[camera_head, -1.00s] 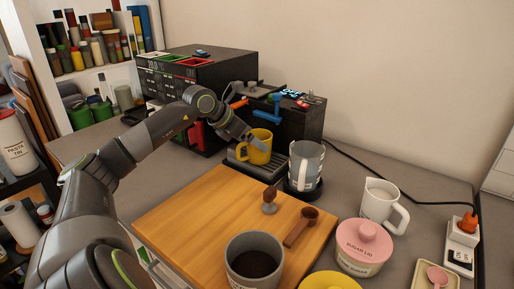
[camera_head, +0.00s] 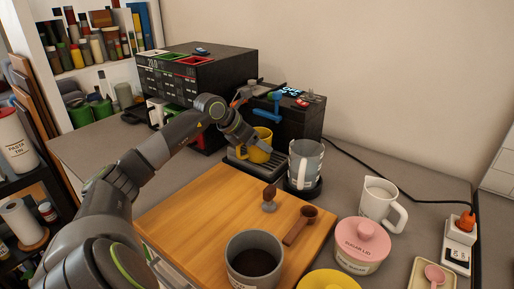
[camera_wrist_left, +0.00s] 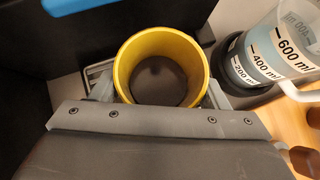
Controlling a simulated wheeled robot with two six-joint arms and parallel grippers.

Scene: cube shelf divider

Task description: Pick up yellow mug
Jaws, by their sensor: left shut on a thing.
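The yellow mug (camera_head: 259,150) stands upright on the drip tray (camera_head: 238,163) of the dark coffee machine. In the left wrist view, the yellow mug (camera_wrist_left: 120,72) is seen from above, with dark contents or a dark inside bottom. My left gripper (camera_head: 252,143) reaches over from the left and is shut on the yellow mug. In the left wrist view its fingers (camera_wrist_left: 160,92) sit at both sides of the mug's wall. The mug's handle is hidden by the gripper in the head view. My right gripper is not in view.
A measuring jug (camera_head: 305,160) stands close to the right of the mug. The coffee machine (camera_head: 296,118) rises behind. A wooden board (camera_head: 195,212) with a grey cup (camera_head: 254,258) lies in front. A sugar pot (camera_head: 361,243) and white pitcher (camera_head: 378,200) stand right.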

